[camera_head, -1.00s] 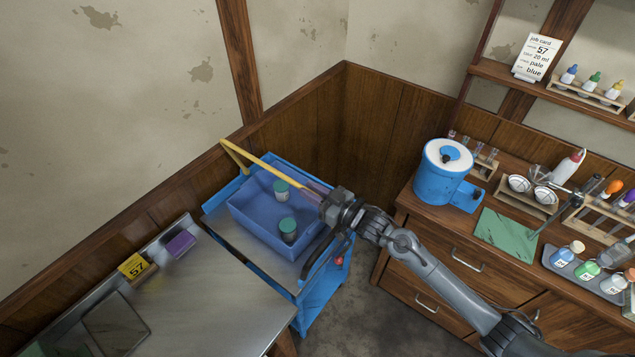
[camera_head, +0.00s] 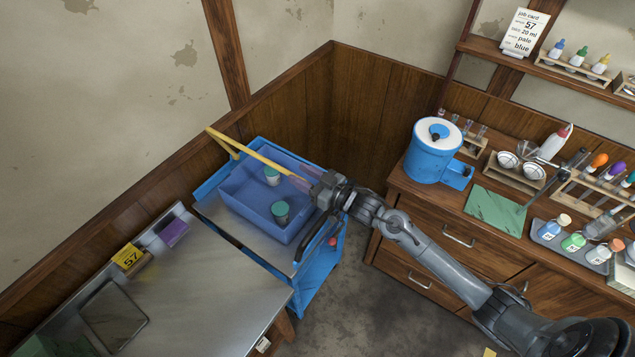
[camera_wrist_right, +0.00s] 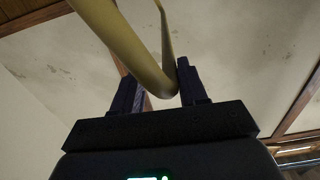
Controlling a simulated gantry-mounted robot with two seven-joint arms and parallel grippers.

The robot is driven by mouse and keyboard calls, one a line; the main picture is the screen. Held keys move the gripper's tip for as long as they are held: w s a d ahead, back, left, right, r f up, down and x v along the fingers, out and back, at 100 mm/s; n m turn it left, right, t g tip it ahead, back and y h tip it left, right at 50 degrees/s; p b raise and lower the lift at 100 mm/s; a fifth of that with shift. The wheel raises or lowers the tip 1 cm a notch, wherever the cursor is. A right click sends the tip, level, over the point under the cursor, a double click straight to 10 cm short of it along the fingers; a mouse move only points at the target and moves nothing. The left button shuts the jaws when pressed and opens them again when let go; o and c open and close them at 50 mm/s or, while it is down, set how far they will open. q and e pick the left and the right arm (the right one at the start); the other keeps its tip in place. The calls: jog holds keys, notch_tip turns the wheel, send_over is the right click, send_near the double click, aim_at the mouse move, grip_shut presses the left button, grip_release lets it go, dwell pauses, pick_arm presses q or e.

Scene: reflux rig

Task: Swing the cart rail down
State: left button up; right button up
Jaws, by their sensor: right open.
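The yellow cart rail (camera_head: 258,156) is up above the blue cart (camera_head: 318,283). Its far corner is near the wood wall, and its near end reaches my right gripper (camera_head: 305,183). In the right wrist view the rail (camera_wrist_right: 150,72) bends between the two dark fingers of my right gripper (camera_wrist_right: 160,82). The fingers stand apart on either side of it, the right one very close to it or touching; I cannot tell which. My left gripper is not in view.
A blue bin (camera_head: 246,205) with two green-lidded jars (camera_head: 281,212) sits on the cart under the rail. A steel table (camera_head: 205,290) adjoins the cart at lower left. A wooden bench (camera_head: 425,225) with glassware stands at right. Some floor is open between.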

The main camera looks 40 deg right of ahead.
jog(key=v, duration=1)
jog(key=shift+s, duration=0.2)
dwell(0.5)
